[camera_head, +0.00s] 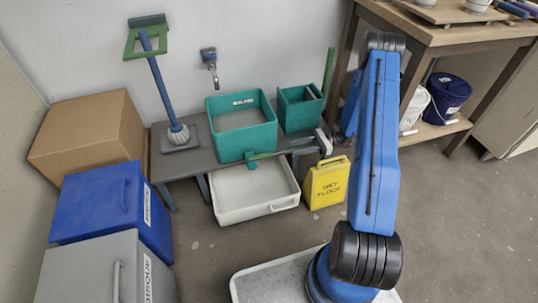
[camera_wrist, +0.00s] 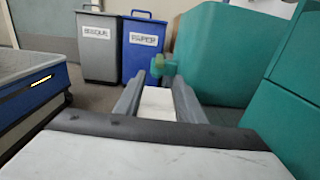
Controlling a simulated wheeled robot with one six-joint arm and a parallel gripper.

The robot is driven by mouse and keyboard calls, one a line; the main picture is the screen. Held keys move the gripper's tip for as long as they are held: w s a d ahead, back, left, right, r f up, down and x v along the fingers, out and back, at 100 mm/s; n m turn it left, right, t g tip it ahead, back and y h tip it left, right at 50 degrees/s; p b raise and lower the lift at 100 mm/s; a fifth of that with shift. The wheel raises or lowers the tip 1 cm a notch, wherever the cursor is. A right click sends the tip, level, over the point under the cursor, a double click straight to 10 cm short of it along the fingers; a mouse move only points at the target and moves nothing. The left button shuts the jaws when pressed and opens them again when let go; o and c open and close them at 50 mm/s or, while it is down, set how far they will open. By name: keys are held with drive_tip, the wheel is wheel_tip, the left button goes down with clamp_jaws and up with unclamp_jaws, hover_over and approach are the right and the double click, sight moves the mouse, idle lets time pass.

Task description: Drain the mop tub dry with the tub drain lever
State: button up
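The mop tub (camera_head: 243,145) is the large teal tub on the low grey bench in the head view. A flat grey surface shows inside it; I cannot tell whether it is water or the bottom. A green drain lever (camera_head: 252,160) sits low at its front, partly hidden by my gripper. My gripper (camera_head: 283,152) reaches in from the right, level with the lever. In the wrist view my gripper's fingers (camera_wrist: 161,80) stand apart, with the green lever end (camera_wrist: 163,66) at their tips. I cannot tell whether they touch it. The teal tub wall (camera_wrist: 215,55) is close on the right.
A pale basin (camera_head: 228,209) stands on the floor below the lever. A yellow wet-floor container (camera_head: 327,184) is right of it. A smaller teal tub (camera_head: 299,112) and a mop (camera_head: 163,90) flank the tub; a tap (camera_head: 209,60) is above. Blue and grey bins stand left.

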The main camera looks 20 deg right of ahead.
sight(269, 154)
drive_tip(key=a, duration=1.3)
clamp_jaws()
